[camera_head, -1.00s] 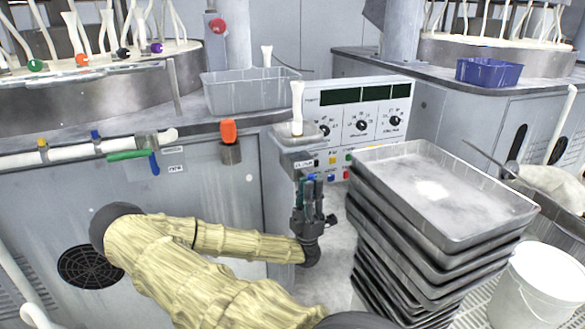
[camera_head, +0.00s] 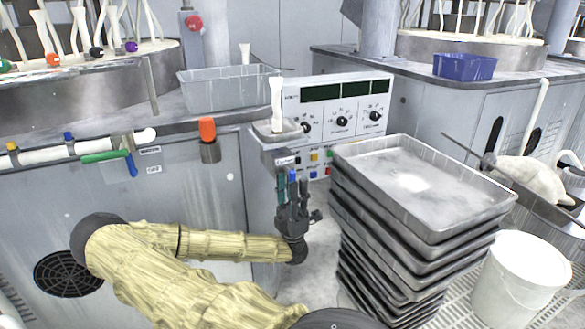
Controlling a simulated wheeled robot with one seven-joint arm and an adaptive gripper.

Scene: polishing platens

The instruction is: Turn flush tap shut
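My gripper (camera_head: 292,188) points up at the front of the control cabinet, just below a small labelled metal ledge (camera_head: 277,140). A small blue and teal part (camera_head: 293,174) shows at its dark fingers, below the label; it may be a tap, but I cannot tell whether the fingers touch it. The fingers look slightly apart, but their grip is too small to read. On the left, a white pipe (camera_head: 40,158) carries a green lever (camera_head: 103,156), a blue lever (camera_head: 131,164) hanging down, and small yellow and blue knobs. Their labels are unreadable.
A stack of metal trays (camera_head: 425,222) stands close right of my gripper, with a white bucket (camera_head: 520,285) beyond. A control panel (camera_head: 345,112) is behind. A grey bin (camera_head: 228,92) and an orange-capped holder (camera_head: 208,138) are on the left.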

